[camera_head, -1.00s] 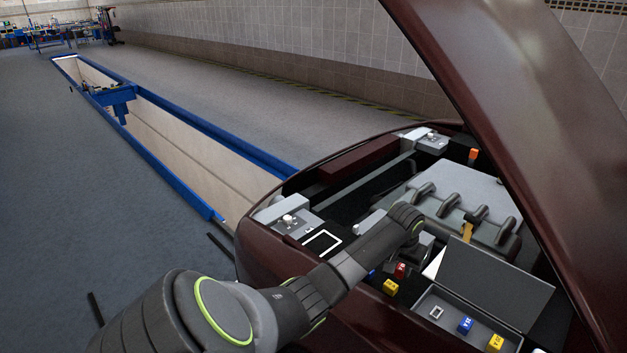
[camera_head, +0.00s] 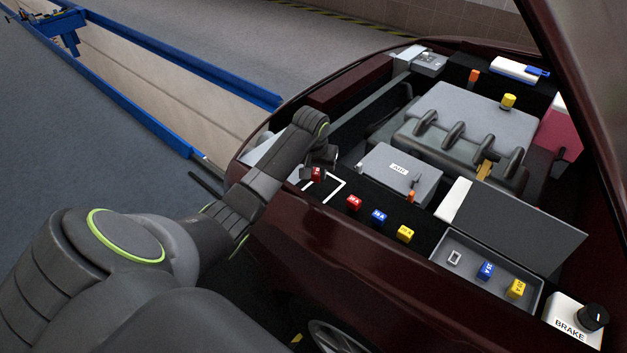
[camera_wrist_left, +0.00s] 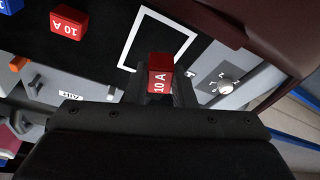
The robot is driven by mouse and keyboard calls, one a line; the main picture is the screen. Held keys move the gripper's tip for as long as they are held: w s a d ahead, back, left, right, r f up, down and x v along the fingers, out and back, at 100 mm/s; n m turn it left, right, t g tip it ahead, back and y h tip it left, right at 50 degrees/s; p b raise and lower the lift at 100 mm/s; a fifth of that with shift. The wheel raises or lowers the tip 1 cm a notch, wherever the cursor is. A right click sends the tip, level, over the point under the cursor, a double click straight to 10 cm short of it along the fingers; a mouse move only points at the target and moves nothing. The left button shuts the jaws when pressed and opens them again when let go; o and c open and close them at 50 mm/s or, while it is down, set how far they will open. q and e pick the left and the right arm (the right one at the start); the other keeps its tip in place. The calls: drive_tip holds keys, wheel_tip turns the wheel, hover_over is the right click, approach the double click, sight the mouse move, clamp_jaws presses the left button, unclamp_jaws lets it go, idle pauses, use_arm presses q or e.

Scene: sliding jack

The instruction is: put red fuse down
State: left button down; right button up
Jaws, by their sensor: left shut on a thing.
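My left gripper (camera_head: 318,170) is shut on a red fuse (camera_head: 317,174). In the left wrist view the held fuse (camera_wrist_left: 160,73), marked 10 A, sits between the fingers of the gripper (camera_wrist_left: 160,88). It shows over the edge of a white square outline (camera_wrist_left: 129,44) on a black surface; I cannot tell whether it touches that surface. The outline also shows in the head view (camera_head: 338,186), partly hidden by my gripper. A second red fuse (camera_head: 354,203) stands to the right of the outline. My right gripper is not in view.
A blue fuse (camera_head: 379,216) and a yellow fuse (camera_head: 405,233) stand in line with the second red fuse. An open fuse box (camera_head: 447,262) holds a blue and a yellow fuse beside an empty socket (camera_head: 454,257). The grey AIR box (camera_head: 399,170) stands behind the outline. The raised hood is at right.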

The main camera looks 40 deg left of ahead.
use_arm(q)
drive_tip(key=shift+f, duration=0.5)
drive_tip(key=x, duration=0.2)
drive_tip(key=s+x, duration=0.1)
drive_tip(key=shift+w+f, duration=0.2)
drive_tip(key=shift+f, duration=0.3)
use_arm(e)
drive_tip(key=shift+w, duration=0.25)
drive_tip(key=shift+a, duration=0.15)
use_arm(q)
drive_tip(key=shift+f, duration=0.25)
drive_tip(key=c, duration=1.2)
unclamp_jaws()
drive_tip(key=shift+c, duration=0.2)
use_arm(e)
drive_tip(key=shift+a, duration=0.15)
use_arm(q)
drive_tip(key=shift+r, duration=0.1)
